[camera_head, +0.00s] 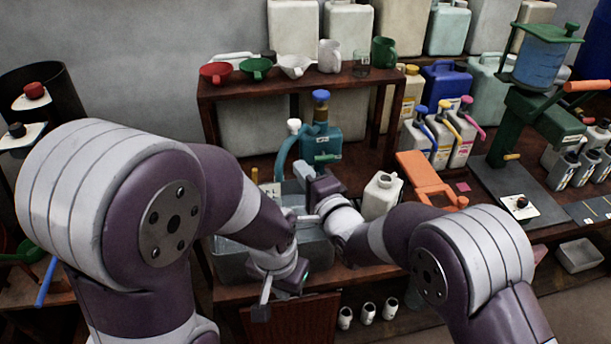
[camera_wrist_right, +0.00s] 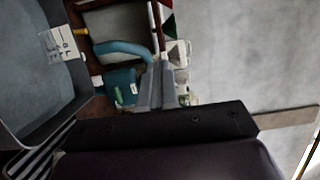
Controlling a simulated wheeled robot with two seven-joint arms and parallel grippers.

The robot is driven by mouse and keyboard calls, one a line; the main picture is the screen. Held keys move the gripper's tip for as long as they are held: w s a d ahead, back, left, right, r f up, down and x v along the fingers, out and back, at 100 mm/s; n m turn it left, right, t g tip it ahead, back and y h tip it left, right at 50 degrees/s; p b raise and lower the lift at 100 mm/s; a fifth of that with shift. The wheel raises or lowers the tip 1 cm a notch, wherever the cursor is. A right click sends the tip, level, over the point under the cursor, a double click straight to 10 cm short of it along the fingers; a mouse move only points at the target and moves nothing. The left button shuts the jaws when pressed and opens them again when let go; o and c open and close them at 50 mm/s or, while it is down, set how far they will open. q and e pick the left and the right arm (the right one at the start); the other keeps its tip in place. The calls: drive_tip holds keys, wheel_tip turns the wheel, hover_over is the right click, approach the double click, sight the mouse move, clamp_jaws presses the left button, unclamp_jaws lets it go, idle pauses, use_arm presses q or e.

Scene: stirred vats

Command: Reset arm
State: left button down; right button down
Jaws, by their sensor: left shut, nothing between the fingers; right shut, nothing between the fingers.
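My left gripper (camera_head: 262,306) is at the lower middle of the head view, pointing down in front of a grey bin, its fingers small in view. It is shut and holds nothing. My right gripper (camera_head: 304,170) is above the bin, beside a teal pump (camera_head: 322,140) with a blue knob. Its shut, empty fingers also show in the right wrist view (camera_wrist_right: 157,75), in front of the teal pump body (camera_wrist_right: 120,88). Whether they touch the pump I cannot tell. The two wrists are close together over the bin, and my arms hide part of it.
The grey bin (camera_head: 225,262) stands on a wooden bench. A white jug (camera_head: 381,196) stands close to my right wrist, with an orange frame (camera_head: 428,180) beyond. A shelf (camera_head: 300,84) with cups and funnels is behind. A green stand (camera_head: 535,118) is at right.

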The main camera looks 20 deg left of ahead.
drive_tip(key=shift+a, duration=0.25)
drive_tip(key=shift+d, duration=0.1)
